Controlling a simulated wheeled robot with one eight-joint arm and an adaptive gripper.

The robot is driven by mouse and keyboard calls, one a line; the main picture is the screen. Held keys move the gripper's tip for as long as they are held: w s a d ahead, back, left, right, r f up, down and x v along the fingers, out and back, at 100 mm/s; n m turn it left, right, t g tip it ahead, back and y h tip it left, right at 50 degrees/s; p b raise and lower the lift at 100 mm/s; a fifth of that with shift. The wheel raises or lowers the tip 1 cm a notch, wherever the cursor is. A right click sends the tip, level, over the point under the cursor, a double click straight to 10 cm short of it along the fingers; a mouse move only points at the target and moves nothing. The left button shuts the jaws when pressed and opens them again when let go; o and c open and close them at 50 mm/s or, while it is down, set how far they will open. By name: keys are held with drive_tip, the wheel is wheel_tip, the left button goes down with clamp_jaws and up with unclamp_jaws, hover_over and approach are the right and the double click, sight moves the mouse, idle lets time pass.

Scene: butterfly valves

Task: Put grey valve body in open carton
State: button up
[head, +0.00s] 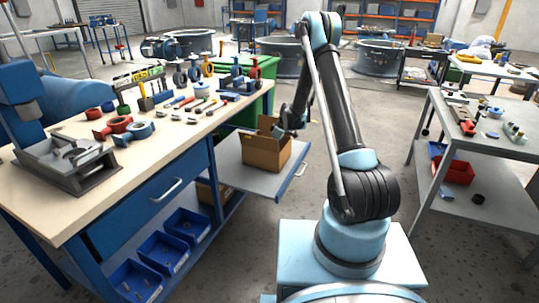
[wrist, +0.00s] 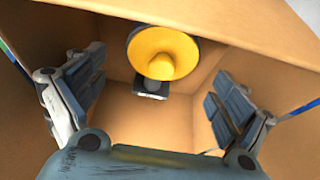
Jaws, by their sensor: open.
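The open carton (head: 266,152) is a brown cardboard box on a low grey shelf beside the workbench. My gripper (head: 283,128) is at its top opening. In the wrist view my gripper (wrist: 150,98) is open, with its two fingers spread wide inside the carton walls (wrist: 235,30). A valve body (wrist: 163,58) lies in the carton, with a round yellow inner face and a dark grey end below it. It sits beyond and between the fingers, apart from both. Its outer colour is mostly hidden. The head view does not show it.
The workbench (head: 70,135) at left holds red and blue valve bodies, tools and a grey fixture (head: 68,160). A green bin (head: 255,95) stands behind the carton. A grey table (head: 480,135) with small parts stands at right.

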drive_tip(key=s+d+r+m, duration=0.1)
drive_tip(key=s+d+r, duration=0.2)
drive_tip(key=r, duration=0.4)
drive_tip(key=s+d+r+m+h, duration=0.1)
drive_tip(key=s+d+r, duration=0.25)
drive_tip(key=r, duration=0.25)
drive_tip(key=s+d+r+m, duration=0.1)
drive_tip(key=s+d+r, duration=0.2)
drive_tip(key=r, duration=0.4)
drive_tip(key=s+d+r+m+h, duration=0.1)
drive_tip(key=s+d+r+m, duration=0.2)
drive_tip(key=s, duration=0.4)
drive_tip(key=s+d+r, duration=0.4)
drive_tip(key=s+r, duration=0.2)
drive_tip(key=s, duration=0.1)
drive_tip(key=s+d+f+m, duration=0.1)
drive_tip(key=s+d+m, duration=0.1)
drive_tip(key=s, duration=0.7)
drive_tip(key=s+d+f+m+h, duration=0.1)
drive_tip(key=s+d+f+m, duration=0.1)
drive_tip(key=s, duration=0.8)
drive_tip(key=s+d+f+m+h, duration=0.1)
drive_tip(key=s+d+m, duration=0.2)
drive_tip(key=s, duration=0.6)
drive_tip(key=shift+s+d+f+m+t, duration=0.3)
drive_tip(key=shift+s+d+f+m, duration=0.1)
drive_tip(key=shift+d, duration=0.7)
